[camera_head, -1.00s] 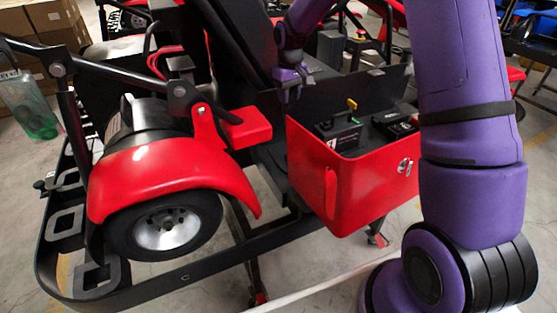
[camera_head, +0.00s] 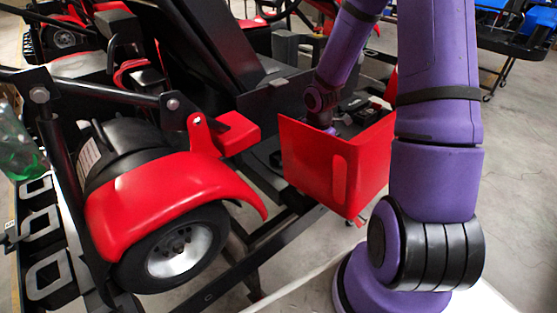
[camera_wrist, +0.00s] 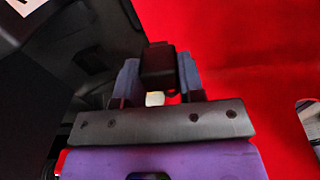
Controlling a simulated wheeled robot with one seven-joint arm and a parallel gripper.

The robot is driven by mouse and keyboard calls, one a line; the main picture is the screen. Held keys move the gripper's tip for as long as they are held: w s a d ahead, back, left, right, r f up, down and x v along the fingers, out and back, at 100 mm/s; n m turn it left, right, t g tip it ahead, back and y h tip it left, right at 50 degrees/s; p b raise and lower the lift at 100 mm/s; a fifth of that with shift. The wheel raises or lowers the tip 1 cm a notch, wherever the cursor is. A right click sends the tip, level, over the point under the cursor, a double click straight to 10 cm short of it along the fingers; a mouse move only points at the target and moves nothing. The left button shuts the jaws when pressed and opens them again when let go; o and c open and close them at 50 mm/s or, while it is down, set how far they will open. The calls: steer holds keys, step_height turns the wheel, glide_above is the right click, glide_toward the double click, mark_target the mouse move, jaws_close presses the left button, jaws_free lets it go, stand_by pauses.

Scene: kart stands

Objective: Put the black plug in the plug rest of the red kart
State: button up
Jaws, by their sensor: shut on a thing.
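The red kart (camera_head: 180,195) fills the left and middle of the head view. Its open red box (camera_head: 315,165) has black units inside. My gripper (camera_head: 323,128) reaches down into the left part of this box, and the near wall hides its fingertips. In the wrist view my gripper (camera_wrist: 158,78) is shut on a small dark block, which looks like the black plug (camera_wrist: 158,62). A red surface (camera_wrist: 240,60) lies beyond and right of the plug. I cannot pick out the plug rest, or tell whether the plug touches anything.
A large black unit (camera_wrist: 75,50) is close on the left of my fingers in the wrist view. A black frame bar (camera_head: 235,278) runs low along the kart's near side. Bare floor lies at the right of the head view.

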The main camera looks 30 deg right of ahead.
steer(key=shift+s+d+f+n, duration=0.1)
steer(key=shift+s+f+n, duration=0.2)
steer(key=shift+s+n, duration=0.5)
steer(key=w+a, duration=0.1)
steer(key=w, duration=0.3)
steer(key=w+a+f, duration=0.1)
steer(key=w+a, duration=0.1)
steer(key=w, duration=0.3)
steer(key=w+a, duration=0.2)
steer(key=w, duration=0.3)
steer(key=shift+w+a+f, duration=0.25)
steer(key=shift+f, duration=1.75)
steer(key=o, duration=0.5)
steer(key=shift+f, duration=0.15)
steer(key=o, duration=0.4)
